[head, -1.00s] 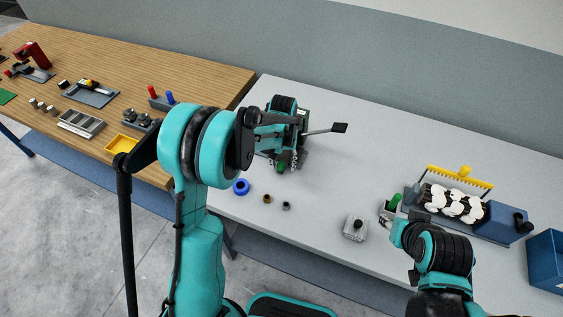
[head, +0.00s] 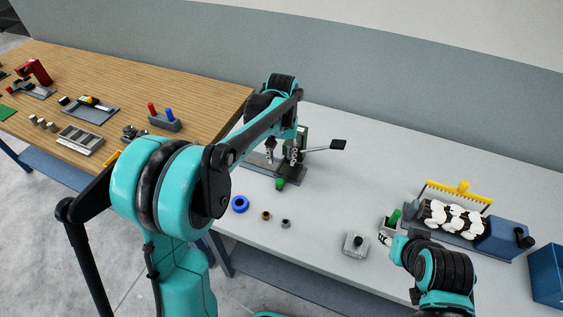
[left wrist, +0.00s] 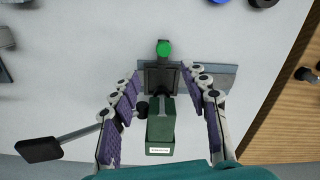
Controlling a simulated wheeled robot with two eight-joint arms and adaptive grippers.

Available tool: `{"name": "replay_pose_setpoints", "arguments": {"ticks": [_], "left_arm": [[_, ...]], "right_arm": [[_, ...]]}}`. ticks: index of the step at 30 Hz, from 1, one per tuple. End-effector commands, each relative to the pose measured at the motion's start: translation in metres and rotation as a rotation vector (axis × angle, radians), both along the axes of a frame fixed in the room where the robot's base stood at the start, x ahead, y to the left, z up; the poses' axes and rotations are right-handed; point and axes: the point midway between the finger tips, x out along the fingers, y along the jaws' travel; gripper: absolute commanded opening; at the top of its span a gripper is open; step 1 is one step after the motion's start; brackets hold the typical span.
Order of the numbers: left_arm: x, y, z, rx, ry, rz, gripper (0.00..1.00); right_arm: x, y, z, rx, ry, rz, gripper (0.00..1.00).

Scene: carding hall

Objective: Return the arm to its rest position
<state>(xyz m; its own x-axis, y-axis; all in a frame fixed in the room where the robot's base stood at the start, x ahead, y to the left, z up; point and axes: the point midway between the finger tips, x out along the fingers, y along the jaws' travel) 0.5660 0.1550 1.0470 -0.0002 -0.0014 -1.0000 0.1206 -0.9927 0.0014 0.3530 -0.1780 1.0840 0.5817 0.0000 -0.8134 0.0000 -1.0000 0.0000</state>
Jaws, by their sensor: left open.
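My left arm comes in from the left in the head view. My left gripper (head: 281,157) points down above a small green bench device (head: 303,137) with a grey base, a side lever and a green knob (head: 280,184). In the left wrist view the two purple-padded fingers (left wrist: 162,140) are spread apart on either side of the device's green body (left wrist: 160,130). Nothing is gripped between them. My right arm shows at the lower right of the head view. Its gripper (head: 398,245) is low near the grey table (head: 320,215), and its fingers are not clear.
A blue ring (head: 240,204) and two small round parts lie in front of the device. A grey block (head: 355,244) is left of my right gripper. A yellow-combed unit (head: 455,215) and blue bin (head: 546,272) stand right. The wooden table (head: 200,95) adjoins at left.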

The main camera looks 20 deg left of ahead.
Motion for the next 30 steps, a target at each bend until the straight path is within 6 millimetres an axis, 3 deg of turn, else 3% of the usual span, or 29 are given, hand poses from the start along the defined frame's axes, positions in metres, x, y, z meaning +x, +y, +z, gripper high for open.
{"name": "replay_pose_setpoints", "arguments": {"ticks": [17,22,30], "left_arm": [[-0.007,0.001,0.005,0.000,-0.016,-0.003,0.46],[-0.040,0.006,0.023,-0.002,-0.106,-0.020,0.46],[-0.118,0.015,0.038,0.005,-0.320,-0.061,0.46]], "right_arm": [[0.000,0.000,-0.002,0.000,0.000,0.000,0.40],[0.000,0.000,-0.009,0.000,0.000,0.000,0.40],[0.000,0.000,-0.024,0.000,0.000,0.000,0.40]]}}
